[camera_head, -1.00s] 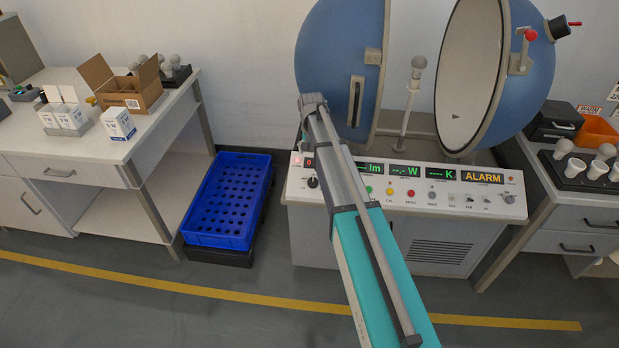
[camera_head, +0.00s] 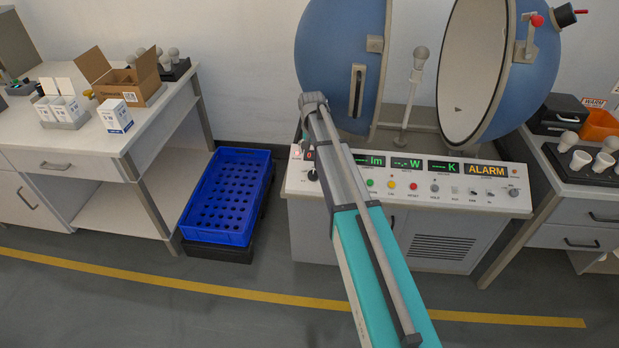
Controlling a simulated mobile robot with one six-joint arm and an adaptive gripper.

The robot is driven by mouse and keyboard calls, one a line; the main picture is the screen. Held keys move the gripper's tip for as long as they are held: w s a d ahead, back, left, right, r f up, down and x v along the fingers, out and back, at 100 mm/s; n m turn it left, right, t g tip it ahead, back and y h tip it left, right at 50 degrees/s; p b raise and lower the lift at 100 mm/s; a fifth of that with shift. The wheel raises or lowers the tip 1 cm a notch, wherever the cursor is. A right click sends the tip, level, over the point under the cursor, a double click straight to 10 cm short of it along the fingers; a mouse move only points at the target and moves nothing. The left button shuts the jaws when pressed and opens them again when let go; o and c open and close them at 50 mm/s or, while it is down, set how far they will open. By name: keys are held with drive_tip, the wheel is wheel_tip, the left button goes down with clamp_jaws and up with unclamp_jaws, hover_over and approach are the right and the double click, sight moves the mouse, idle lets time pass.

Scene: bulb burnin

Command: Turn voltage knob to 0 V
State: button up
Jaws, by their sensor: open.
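The control panel (camera_head: 460,200) is the sloped white front of the test bench. A small black knob (camera_head: 312,175) is at its left end, below a red display (camera_head: 309,154) mostly hidden by my arm. A grey rotary knob (camera_head: 513,193) is at the right end. The labels are too small to read, so I cannot tell either knob's setting. My gripper (camera_head: 305,137) shows only in part below the wrist, above the panel's left end. It is open and looks empty; its fingertips are largely hidden by my arm. I see no clear contact with the black knob.
An open blue sphere (camera_head: 340,60) with a bulb (camera_head: 420,53) on a post stands behind the panel. Buttons and green displays line the panel. Side tables (camera_head: 130,135) with boxes and bulbs flank the bench.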

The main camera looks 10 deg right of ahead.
sight(312, 172)
drive_tip(key=shift+d+f+b, duration=0.1)
drive_tip(key=shift+f+b, duration=4.95)
drive_tip(key=shift+f, duration=0.25)
drive_tip(key=c, duration=1.1)
drive_tip(key=shift+a, duration=0.35)
drive_tip(key=shift+c, duration=0.2)
drive_tip(key=shift+d, duration=0.15)
drive_tip(key=shift+w, duration=0.1)
